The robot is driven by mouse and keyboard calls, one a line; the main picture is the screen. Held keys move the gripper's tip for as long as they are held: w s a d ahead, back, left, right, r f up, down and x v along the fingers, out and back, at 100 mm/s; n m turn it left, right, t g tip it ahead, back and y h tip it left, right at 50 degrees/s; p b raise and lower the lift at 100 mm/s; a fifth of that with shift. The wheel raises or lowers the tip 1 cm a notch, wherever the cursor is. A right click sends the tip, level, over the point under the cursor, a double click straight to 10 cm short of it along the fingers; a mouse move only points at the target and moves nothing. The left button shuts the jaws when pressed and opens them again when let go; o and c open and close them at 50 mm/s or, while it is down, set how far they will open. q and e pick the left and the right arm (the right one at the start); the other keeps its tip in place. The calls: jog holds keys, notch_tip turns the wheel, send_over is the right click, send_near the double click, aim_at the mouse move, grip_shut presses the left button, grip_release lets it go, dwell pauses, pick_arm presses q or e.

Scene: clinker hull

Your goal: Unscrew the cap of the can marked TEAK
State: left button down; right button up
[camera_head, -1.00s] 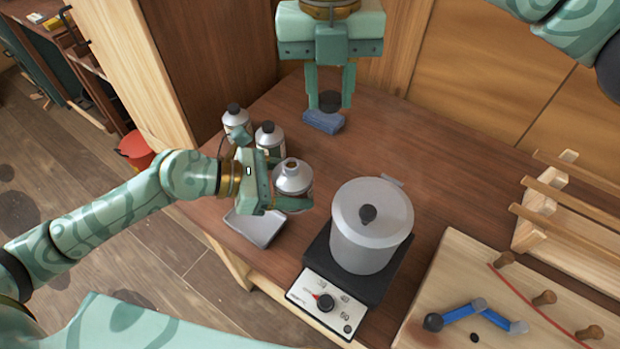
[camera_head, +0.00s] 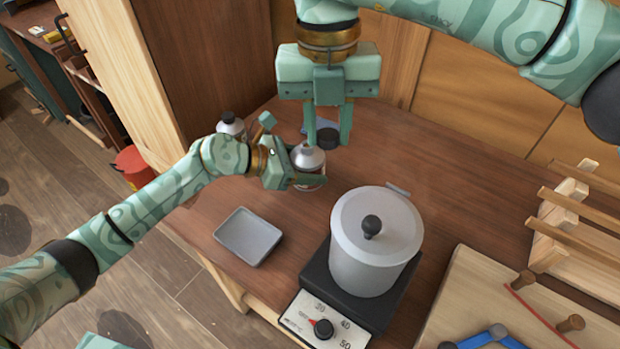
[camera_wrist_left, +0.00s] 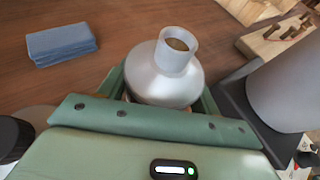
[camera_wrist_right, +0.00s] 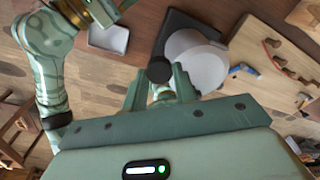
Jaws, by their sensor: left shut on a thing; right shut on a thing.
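A silver can (camera_head: 307,160) is in my left gripper (camera_head: 306,182), which is shut around its body and holds it upright. In the left wrist view the can (camera_wrist_left: 165,80) has a bare, open neck with no cap on it. Its label is hidden by the fingers, so I cannot read the marking. My right gripper (camera_head: 328,140) points down and is shut on a black cap (camera_head: 327,137), just behind and above the can, apart from the neck. The cap also shows between the fingertips in the right wrist view (camera_wrist_right: 159,72).
A capped can (camera_head: 230,124) stands behind my left wrist. A grey tray (camera_head: 248,236) lies empty at the table's front left. A lidded pot (camera_head: 375,245) stands on a hotplate (camera_head: 325,320) to the right. A wooden rack (camera_head: 565,205) stands far right.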

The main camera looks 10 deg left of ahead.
pick_arm(q)
jog(key=shift+w+f, duration=0.55)
jog(key=shift+f, duration=0.1)
pick_arm(e)
jog(key=shift+w+f, duration=0.1)
jog(key=shift+f, duration=0.4)
pick_arm(q)
notch_tip(320, 180, down, 3)
jog(key=shift+r+b, duration=0.2)
jog(key=shift+b, duration=0.55)
pick_arm(e)
jog(key=shift+f, duration=0.65)
pick_arm(q)
jog(key=shift+w+f, duration=0.15)
jog(key=shift+f, duration=0.2)
pick_arm(e)
jog(key=shift+w+f, duration=0.1)
jog(key=shift+w, duration=0.05)
pick_arm(q)
jog(key=shift+r, duration=0.1)
jog(key=c, duration=0.6)
grip_release()
jog(key=shift+f, duration=0.2)
